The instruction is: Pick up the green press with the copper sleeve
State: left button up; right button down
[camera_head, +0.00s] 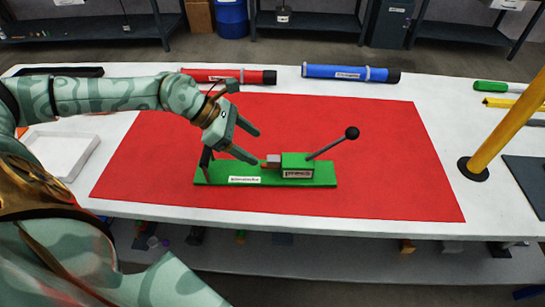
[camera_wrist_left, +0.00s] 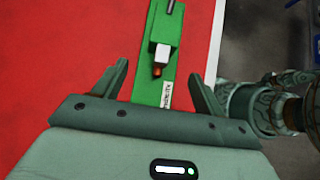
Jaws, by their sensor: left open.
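The green press (camera_head: 310,175) lies on the red mat (camera_head: 390,190). It has a long flat base, a labelled block and a lever with a black knob rising to the right. A small copper sleeve (camera_head: 264,166) sits at the left end of its grey tip; it also shows in the left wrist view (camera_wrist_left: 157,71). My left gripper (camera_head: 257,147) is open above the left part of the base, close to the copper end. In the left wrist view its fingers (camera_wrist_left: 160,75) stand apart on either side of the green base, with nothing between them held. My right gripper is not in view.
A red tube (camera_head: 228,76) and a blue tube (camera_head: 345,73) lie behind the mat. A yellow post (camera_head: 510,125) stands at the right. A white tray (camera_head: 62,150) is at the left. The mat right of the press is clear.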

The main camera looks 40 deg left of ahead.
aim_at(273, 157)
pick_arm(q)
jog(key=x, duration=0.4)
jog(key=shift+w+f+b, duration=0.1)
jog(key=shift+b, duration=0.2)
jog(key=b+x, duration=0.1)
jog(key=x, duration=0.3)
jog(key=shift+d+f, duration=0.15)
jog(key=shift+d, duration=0.2)
jog(key=shift+w+d+f+b, duration=0.15)
jog(key=shift+d+f+b, duration=0.1)
jog(key=shift+b, duration=0.05)
jog(key=c, duration=1.5)
jog(key=shift+r, duration=0.1)
grip_shut()
